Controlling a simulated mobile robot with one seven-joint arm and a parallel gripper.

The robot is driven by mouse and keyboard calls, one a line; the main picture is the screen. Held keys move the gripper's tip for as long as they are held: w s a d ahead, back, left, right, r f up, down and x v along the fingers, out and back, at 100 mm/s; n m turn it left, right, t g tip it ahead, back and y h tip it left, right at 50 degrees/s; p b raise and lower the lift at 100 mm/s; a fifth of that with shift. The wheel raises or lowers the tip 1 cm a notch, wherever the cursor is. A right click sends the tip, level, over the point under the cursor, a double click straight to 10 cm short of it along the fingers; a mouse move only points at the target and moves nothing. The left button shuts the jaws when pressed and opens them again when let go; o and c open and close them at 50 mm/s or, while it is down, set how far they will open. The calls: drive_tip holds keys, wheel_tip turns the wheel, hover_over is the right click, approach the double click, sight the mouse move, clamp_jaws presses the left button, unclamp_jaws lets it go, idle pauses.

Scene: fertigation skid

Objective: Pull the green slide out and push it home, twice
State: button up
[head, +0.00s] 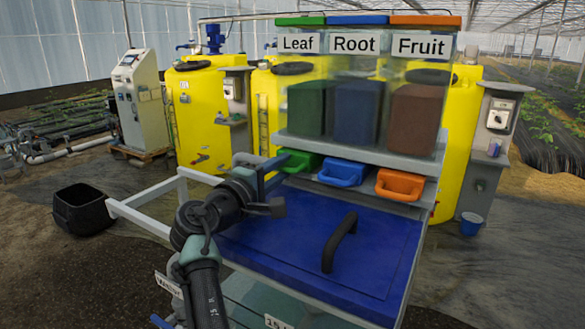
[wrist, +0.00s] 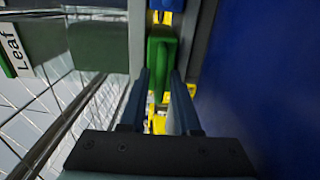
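The green slide (head: 299,162) is a scoop-shaped pull under the hopper labelled Leaf, at the left end of a row of three. My gripper (head: 270,180) is just in front of it at its left side, partly hiding it. In the wrist view the green slide (wrist: 160,50) lies ahead, between and just beyond the tips of my two dark blue fingers (wrist: 161,80). The fingers stand apart, one on each side of its near end, with gaps showing. I see no clear contact.
A blue slide (head: 343,172) and an orange slide (head: 400,185) sit to the right, under Root and Fruit. Below is a blue lid (head: 290,238) with a black arched handle (head: 340,242). A grey rail frame (head: 150,190) projects left. Yellow tanks (head: 205,120) stand behind.

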drive_tip(key=o, duration=0.3)
drive_tip(key=shift+d, duration=0.1)
drive_tip(key=shift+s, duration=0.1)
drive_tip(key=shift+p+v, duration=1.55)
drive_tip(key=shift+v, duration=1.9)
drive_tip(key=s+d+r+m+t+y, duration=0.2)
drive_tip(key=s+r+m+t+y, duration=0.25)
drive_tip(key=s+r, duration=0.5)
drive_tip(key=s+d+r+m+t+y, duration=0.25)
drive_tip(key=s+r+m, duration=0.3)
drive_tip(key=r, duration=0.75)
drive_tip(key=s+d+r+m+t+y, duration=0.1)
drive_tip(key=s+r+m+t+y, duration=0.1)
drive_tip(key=s+r+t, duration=0.2)
drive_tip(key=s+r, duration=0.3)
drive_tip(key=s, duration=0.5)
drive_tip(key=shift+s+r+t, duration=0.15)
drive_tip(key=shift+s+t, duration=0.25)
